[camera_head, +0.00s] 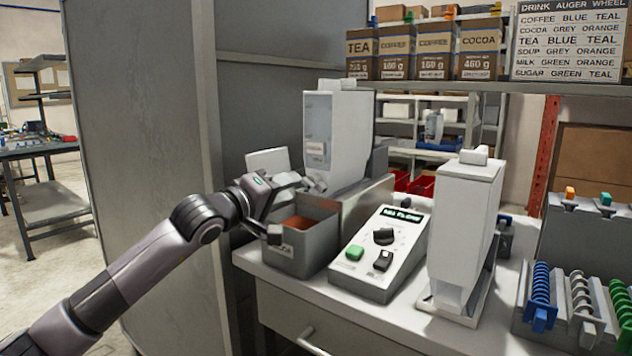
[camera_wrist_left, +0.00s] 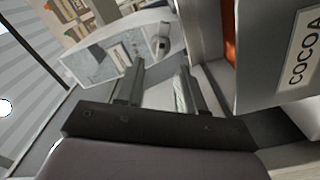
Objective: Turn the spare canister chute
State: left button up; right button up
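A white canister (camera_head: 336,128) with a clear window stands at the back left beside the tall grey panel. Its small chute (camera_head: 316,182) is at its lower front; in the wrist view the canister (camera_wrist_left: 98,62) lies tilted, with the round chute (camera_wrist_left: 161,44) at its end. My left gripper (camera_head: 291,208) is at this chute, above a grey bin (camera_head: 302,262). Its fingers are spread with nothing seen between them; contact with the chute is unclear. A second white canister (camera_head: 463,220) stands at the right. No label shows which is the spare. My right gripper is out of view.
The bin shows a COCOA label (camera_wrist_left: 303,48) in the wrist view. A control box (camera_head: 382,252) with a green button and dark knobs stands between the canisters. Coloured augers (camera_head: 580,305) lie at the right. Boxes and a wheel chart (camera_head: 570,42) are above.

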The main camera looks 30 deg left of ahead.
aim_at(307, 179)
pick_arm(q)
jog(key=shift+w+d+p, duration=0.2)
jog(key=shift+w+p, duration=0.3)
jog(key=shift+w, duration=1.2)
jog(key=shift+w+d+p, duration=0.15)
jog(key=shift+w+p, duration=0.3)
jog(key=shift+w, duration=1.25)
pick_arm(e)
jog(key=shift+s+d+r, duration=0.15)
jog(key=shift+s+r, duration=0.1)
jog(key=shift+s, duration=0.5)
pick_arm(q)
grip_shut()
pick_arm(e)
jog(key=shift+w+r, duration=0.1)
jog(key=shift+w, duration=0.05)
